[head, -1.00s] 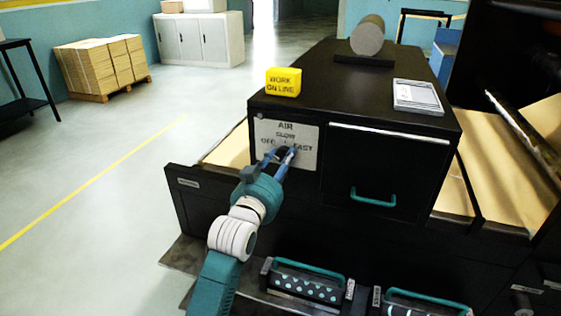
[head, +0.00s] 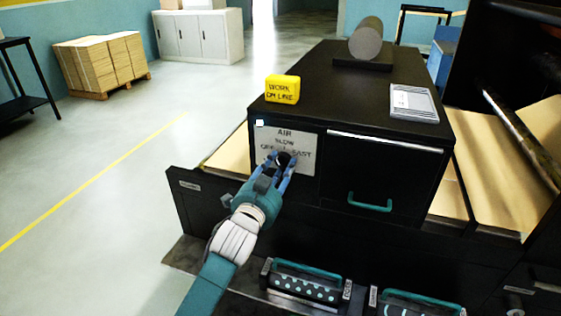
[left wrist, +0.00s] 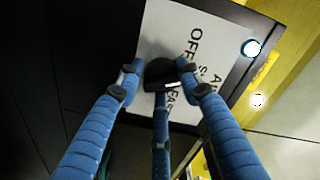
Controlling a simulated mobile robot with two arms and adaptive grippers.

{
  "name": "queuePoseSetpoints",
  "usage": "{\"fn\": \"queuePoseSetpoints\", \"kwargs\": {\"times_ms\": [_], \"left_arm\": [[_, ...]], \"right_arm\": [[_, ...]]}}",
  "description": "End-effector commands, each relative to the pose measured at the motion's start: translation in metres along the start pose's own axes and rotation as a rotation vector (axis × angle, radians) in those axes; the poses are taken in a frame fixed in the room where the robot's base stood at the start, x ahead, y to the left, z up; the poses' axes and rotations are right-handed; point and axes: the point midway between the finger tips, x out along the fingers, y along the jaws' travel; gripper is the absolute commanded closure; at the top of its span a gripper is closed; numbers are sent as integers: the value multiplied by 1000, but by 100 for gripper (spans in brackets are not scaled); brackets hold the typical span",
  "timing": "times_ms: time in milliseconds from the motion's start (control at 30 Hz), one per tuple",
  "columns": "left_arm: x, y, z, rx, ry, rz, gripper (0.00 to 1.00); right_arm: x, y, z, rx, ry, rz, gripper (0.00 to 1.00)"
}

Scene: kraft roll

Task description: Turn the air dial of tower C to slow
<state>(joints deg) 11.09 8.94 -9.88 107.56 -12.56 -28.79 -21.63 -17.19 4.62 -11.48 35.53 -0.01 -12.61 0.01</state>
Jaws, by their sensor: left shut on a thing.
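The air dial (left wrist: 160,72) is a dark round knob on a white panel (left wrist: 158,28) lettered AIR, OFF, SLOW and FAST. In the head view the panel (head: 306,166) sits on the left front of a black cabinet. My left gripper (head: 281,160) is shut on the dial, its blue fingers around the knob; in the left wrist view its fingertips (left wrist: 164,82) ring it. A short white mark on the knob points roughly toward the SLOW side, but a fingertip partly covers that word. No tower letter is readable. My right gripper is not in view.
A teal drawer handle (head: 370,203) is right of the panel. Teal-handled units (head: 305,284) lie below. The left floor is open.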

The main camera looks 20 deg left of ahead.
Motion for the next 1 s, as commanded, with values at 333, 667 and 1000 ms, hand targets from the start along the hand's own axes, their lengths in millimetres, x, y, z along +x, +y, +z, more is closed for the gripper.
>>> {"fn": "queuePoseSetpoints", "kwargs": {"times_ms": [333, 667, 1000], "left_arm": [[0, -2, 3, 309, -9, 3, 90], [0, -3, 3, 494, -9, 2, 90], [0, -4, 3, 556, -8, 0, 90]], "right_arm": [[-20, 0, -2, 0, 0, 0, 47], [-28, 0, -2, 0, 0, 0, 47], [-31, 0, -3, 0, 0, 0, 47]]}}
